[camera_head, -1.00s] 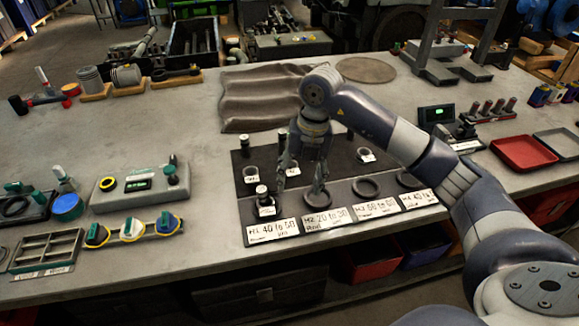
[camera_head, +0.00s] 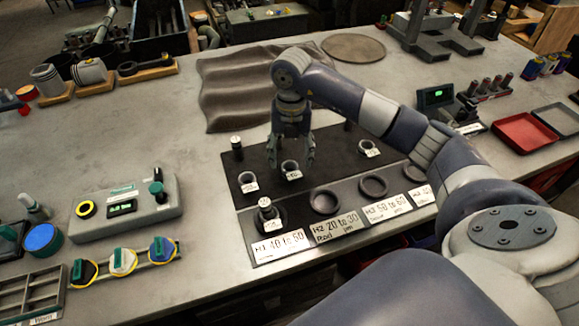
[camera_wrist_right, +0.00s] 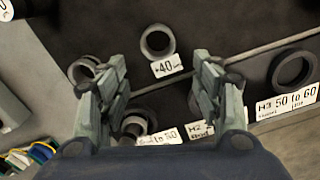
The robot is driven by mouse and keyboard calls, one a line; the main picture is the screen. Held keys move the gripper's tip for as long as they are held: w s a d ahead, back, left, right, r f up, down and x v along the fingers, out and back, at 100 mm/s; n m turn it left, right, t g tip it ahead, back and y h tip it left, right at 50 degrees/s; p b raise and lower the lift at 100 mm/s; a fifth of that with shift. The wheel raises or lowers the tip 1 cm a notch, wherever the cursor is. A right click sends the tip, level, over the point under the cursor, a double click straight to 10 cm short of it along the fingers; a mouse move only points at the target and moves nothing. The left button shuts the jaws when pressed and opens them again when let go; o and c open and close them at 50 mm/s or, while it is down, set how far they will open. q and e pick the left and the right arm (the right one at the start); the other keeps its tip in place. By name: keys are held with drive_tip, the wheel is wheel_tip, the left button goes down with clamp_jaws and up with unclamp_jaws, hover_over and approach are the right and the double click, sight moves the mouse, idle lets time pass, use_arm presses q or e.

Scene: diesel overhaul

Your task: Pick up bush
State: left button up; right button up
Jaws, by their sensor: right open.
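Several small grey bushes with white tags stand on the black board (camera_head: 330,151). The middle bush (camera_head: 290,167) appears between the fingers of my right gripper (camera_head: 290,160). In the right wrist view this bush (camera_wrist_right: 157,40) has a tag reading +40 and lies ahead of the open, empty fingers (camera_wrist_right: 161,62). Another bush (camera_head: 248,180) is to the left; in the wrist view it (camera_wrist_right: 88,68) is partly hidden by a finger. A third bush (camera_head: 368,146) is to the right. My left gripper is not in view.
Dark rings stand along the front by the size labels, including H2 (camera_head: 325,201) and H3 (camera_head: 373,185). A plug (camera_head: 266,209) stands in the H1 place. A post (camera_head: 237,147) rises at the board's left. A grey gauge box (camera_head: 128,207) sits further left.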

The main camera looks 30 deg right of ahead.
sight(290, 167)
drive_tip(key=shift+s+f, duration=0.15)
drive_tip(key=shift+f, duration=0.45)
drive_tip(key=f, duration=0.1)
drive_tip(key=w+f+p, duration=0.1)
drive_tip(key=f, duration=0.1)
drive_tip(key=f+p, duration=0.1)
drive_tip(key=shift+w+d+f, duration=0.2)
drive_tip(key=shift+w+d, duration=0.05)
drive_tip(key=shift+d, duration=0.05)
drive_tip(key=shift+f, duration=0.4)
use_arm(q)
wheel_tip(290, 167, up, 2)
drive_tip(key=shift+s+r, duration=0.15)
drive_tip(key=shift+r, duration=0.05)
use_arm(e)
drive_tip(key=c, duration=1.1)
